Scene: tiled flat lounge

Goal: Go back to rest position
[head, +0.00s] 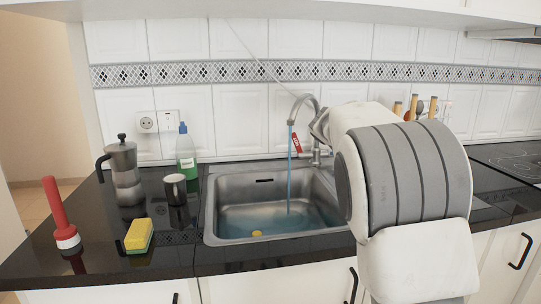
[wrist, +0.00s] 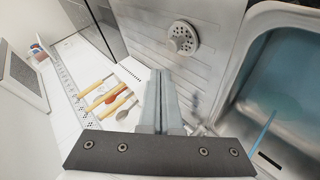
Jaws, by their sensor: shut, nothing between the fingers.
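My gripper (wrist: 163,75) is shut and empty in the wrist view, its grey fingers together above the ridged metal drainboard (wrist: 210,20). In the head view my own arm fills the right of the picture and hides most of the gripper near the tap. The curved metal tap (head: 302,99) has a red tag (head: 296,142) on it. A blue stream of water (head: 290,175) runs from the tap into the sink (head: 212,205), which holds water. The sink and stream also show at the right of the wrist view.
Utensils (wrist: 105,95) with wooden handles are by the wall. A hob (head: 510,160) lies right.

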